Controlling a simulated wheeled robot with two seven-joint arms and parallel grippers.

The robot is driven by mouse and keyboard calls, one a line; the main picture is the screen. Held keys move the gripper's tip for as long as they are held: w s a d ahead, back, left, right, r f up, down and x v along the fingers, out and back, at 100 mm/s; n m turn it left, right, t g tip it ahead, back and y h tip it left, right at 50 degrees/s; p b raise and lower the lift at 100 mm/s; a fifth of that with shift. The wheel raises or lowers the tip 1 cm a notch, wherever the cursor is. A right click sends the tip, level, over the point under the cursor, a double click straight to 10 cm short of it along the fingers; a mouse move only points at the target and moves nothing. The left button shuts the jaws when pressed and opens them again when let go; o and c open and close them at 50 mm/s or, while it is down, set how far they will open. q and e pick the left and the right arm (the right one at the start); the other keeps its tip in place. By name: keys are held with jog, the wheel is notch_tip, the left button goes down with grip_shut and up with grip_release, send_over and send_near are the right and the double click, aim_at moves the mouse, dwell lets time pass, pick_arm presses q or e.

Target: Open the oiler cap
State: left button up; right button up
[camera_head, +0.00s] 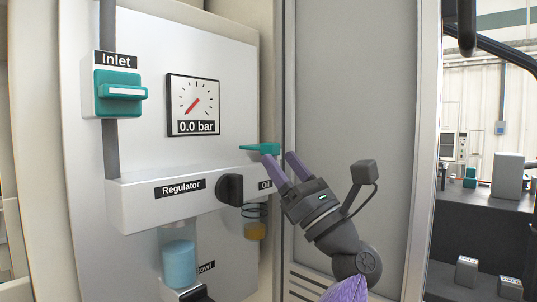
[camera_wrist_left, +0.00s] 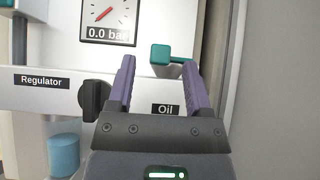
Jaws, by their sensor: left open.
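The oiler cap is a teal lever-like piece (camera_head: 262,148) on top of the regulator block's right end, above the partly hidden "Oil" label. It also shows in the left wrist view (camera_wrist_left: 160,54), ahead of the fingertips. My left gripper (camera_head: 281,165) has purple fingers spread apart, with nothing held between them. In the left wrist view its fingers (camera_wrist_left: 157,64) stand on both sides of the "Oil" label, and the teal cap's handle end appears between the tips. I cannot tell whether a finger touches the cap. My right gripper is not in view.
The black regulator knob (camera_head: 230,190) is close left of my gripper. A pressure gauge (camera_head: 193,105) reads 0.0 bar. A teal inlet valve (camera_head: 119,92) is at upper left. The amber oil bowl (camera_head: 255,230) hangs below the block. A grey cabinet wall (camera_head: 352,80) stands on the right.

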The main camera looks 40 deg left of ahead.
aim_at(277, 155)
pick_arm(q)
jog(key=a+r, duration=0.2)
jog(key=shift+w+a+r+t, duration=0.15)
jog(key=shift+a+r+t, duration=0.15)
grip_shut()
